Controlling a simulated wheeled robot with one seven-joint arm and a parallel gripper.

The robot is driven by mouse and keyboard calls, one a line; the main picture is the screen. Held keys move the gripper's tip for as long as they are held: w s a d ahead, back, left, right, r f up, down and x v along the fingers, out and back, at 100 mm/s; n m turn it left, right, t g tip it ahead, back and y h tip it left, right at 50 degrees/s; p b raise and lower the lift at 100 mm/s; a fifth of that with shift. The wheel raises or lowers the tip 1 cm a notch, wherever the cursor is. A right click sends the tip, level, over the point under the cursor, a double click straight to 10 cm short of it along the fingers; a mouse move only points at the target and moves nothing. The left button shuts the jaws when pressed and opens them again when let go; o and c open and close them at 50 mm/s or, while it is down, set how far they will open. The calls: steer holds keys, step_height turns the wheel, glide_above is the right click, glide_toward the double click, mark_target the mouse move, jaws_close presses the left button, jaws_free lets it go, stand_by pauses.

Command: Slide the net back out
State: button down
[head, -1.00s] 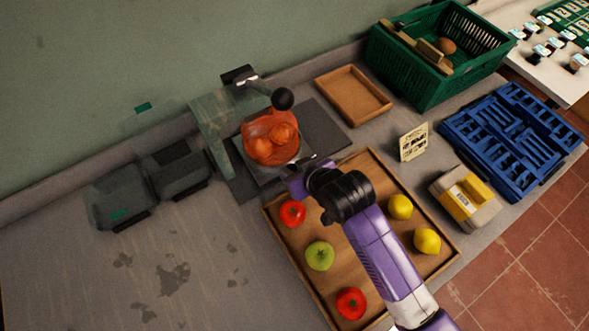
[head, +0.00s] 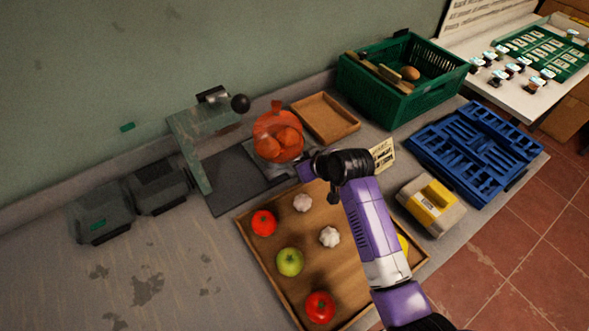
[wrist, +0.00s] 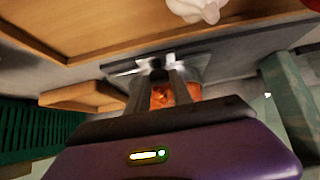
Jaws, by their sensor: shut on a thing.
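The orange net (head: 277,139), with round orange produce inside and a tied top, stands upright on a grey sliding plate (head: 258,165). It is to the right of the pale green press (head: 190,145) with its black-knobbed lever (head: 240,103), clear of the press's frame. My gripper (head: 305,168) is at the plate's front edge. In the wrist view my gripper (wrist: 157,74) is shut on a small metal handle (wrist: 140,67) at that edge. The net (wrist: 168,95) shows behind the fingers, partly hidden by them.
An empty small tray (head: 325,118) and a green crate (head: 400,85) stand behind. Two dark bins (head: 160,187) are left. A card (head: 383,154) stands right.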

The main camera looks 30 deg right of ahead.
steer(key=c, duration=1.2)
jaws_free()
steer(key=shift+r, duration=0.1)
steer(key=shift+v, duration=3.85)
step_height(320, 180, up, 7)
steer(key=d+m+t+h, duration=0.2)
steer(key=t, duration=0.3)
steer(key=s+a, duration=0.4)
steer(key=s, duration=0.7)
steer(key=s+a+n+y, duration=0.1)
steer(key=s+a, duration=0.4)
steer(key=s, duration=0.7)
steer(key=s+a+r+n+y+b, duration=0.1)
steer(key=s+a, duration=0.3)
steer(key=s, duration=0.8)
steer(key=shift+s+a+t, duration=0.1)
steer(key=shift+a+t, duration=0.2)
steer(key=shift+t, duration=0.1)
